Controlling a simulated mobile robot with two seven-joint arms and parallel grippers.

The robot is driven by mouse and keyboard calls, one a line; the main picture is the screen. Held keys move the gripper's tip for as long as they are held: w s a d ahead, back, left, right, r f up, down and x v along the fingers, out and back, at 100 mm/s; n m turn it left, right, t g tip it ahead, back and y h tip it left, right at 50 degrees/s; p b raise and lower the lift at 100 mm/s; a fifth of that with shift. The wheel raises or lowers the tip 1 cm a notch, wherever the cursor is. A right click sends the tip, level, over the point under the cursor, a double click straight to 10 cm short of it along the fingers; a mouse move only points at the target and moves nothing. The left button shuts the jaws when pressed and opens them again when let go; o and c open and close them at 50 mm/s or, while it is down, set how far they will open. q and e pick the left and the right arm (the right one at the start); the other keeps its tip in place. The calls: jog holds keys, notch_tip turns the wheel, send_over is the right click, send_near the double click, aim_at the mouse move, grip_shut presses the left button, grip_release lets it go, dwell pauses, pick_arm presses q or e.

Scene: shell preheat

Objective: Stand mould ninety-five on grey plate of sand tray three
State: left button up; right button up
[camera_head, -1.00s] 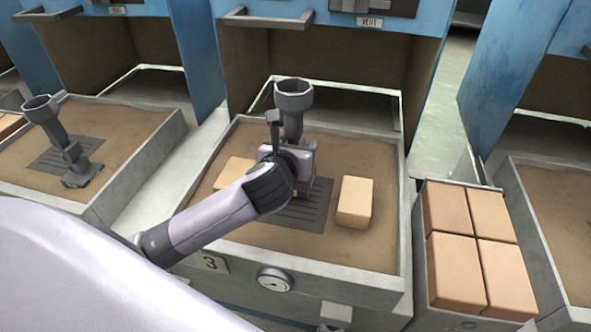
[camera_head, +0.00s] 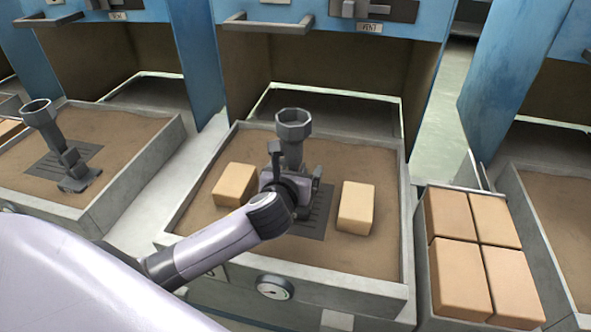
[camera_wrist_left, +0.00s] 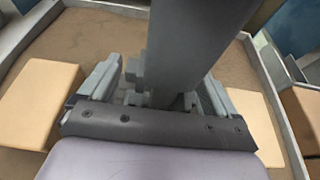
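Mould ninety-five (camera_head: 292,128), a dark grey stem with a flared cup on top, is upright over the grey slotted plate (camera_head: 306,226) of sand tray three (camera_head: 192,222). Its foot is hidden behind my gripper, so I cannot see its contact with the plate. My left gripper (camera_head: 293,172) is low around the stem, with fingers spread to either side. In the left wrist view the mould (camera_wrist_left: 192,45) rises between the parted fingers (camera_wrist_left: 162,88), with gaps beside it. My right gripper is not in view.
Tan blocks lie on the sand left (camera_head: 234,184) and right (camera_head: 356,208) of the plate. A box (camera_head: 421,262) of several tan blocks stands at right. Another mould (camera_head: 58,140) stands in the left tray (camera_head: 110,212). An open blue-fronted oven (camera_head: 385,50) is behind.

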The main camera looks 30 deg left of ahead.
pick_arm(q)
jog(key=shift+s+r, duration=0.1)
jog(key=shift+r, duration=0.1)
jog(key=shift+s+d+r, duration=0.1)
jog(key=shift+s+r, duration=0.05)
jog(key=shift+s, duration=0.15)
jog(key=p+v, duration=0.2)
jog(key=v, duration=0.9)
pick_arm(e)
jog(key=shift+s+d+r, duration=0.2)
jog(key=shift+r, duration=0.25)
pick_arm(q)
jog(key=shift+s, duration=0.1)
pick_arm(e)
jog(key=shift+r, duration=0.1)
